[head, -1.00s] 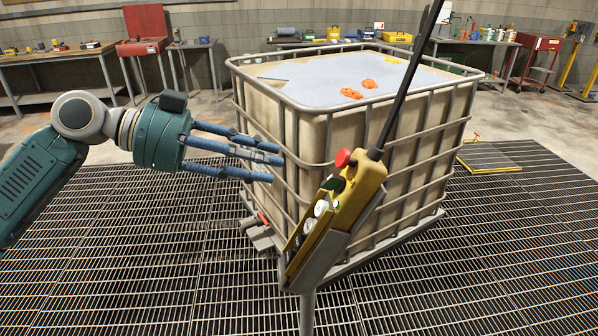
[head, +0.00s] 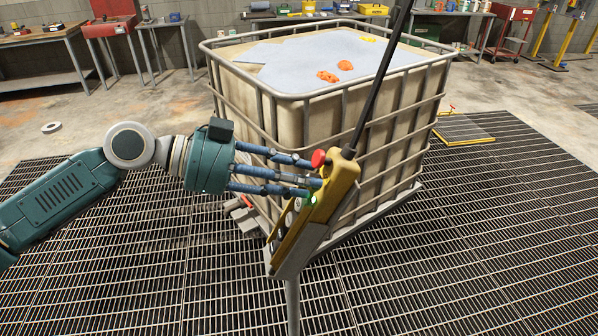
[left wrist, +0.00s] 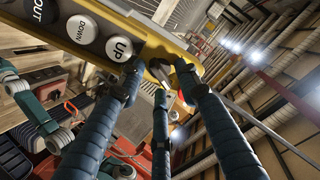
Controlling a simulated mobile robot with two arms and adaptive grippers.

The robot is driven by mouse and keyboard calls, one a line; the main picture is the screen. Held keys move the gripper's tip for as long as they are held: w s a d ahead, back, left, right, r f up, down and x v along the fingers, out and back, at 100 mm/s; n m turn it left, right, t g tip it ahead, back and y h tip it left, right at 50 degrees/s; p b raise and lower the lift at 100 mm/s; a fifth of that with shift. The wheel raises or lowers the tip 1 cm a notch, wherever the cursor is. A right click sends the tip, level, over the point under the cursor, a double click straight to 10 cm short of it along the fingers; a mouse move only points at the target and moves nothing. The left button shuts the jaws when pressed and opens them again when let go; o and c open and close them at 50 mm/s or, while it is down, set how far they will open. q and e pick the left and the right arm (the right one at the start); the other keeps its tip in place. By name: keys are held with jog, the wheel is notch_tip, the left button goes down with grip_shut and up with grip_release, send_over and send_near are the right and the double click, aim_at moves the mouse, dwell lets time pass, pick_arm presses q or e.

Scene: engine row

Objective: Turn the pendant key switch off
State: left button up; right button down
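The yellow pendant (head: 338,192) hangs tilted on a grey holder, with a red mushroom button (head: 319,158) near its top and a black cable above. A metal key switch (left wrist: 160,74) shows past the UP button, between my fingertips. My left gripper (head: 316,177) has its blue fingers at the pendant's face, tips spread apart around the key; contact cannot be told. In the head view the fingers hide the key. A small green glow shows below the fingertips. My right gripper is out of view.
A caged tank (head: 300,110) stands right behind the pendant, with a grey sheet and orange items on top. The pendant's post (head: 292,305) rises from the grated floor (head: 450,270). Workbenches (head: 45,50) line the back wall. The grating left of the post is clear.

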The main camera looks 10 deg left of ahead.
pick_arm(q)
jog(key=shift+s, duration=0.1)
jog(key=c, duration=0.7)
grip_shut()
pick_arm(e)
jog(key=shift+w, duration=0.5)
pick_arm(q)
jog(key=n, duration=0.2)
jog(key=shift+n, duration=0.4)
jog(key=n+p, duration=0.1)
jog(key=n, duration=0.2)
jog(key=shift+t, duration=0.3)
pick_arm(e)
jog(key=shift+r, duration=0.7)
pick_arm(q)
jog(key=o, duration=0.7)
grip_release()
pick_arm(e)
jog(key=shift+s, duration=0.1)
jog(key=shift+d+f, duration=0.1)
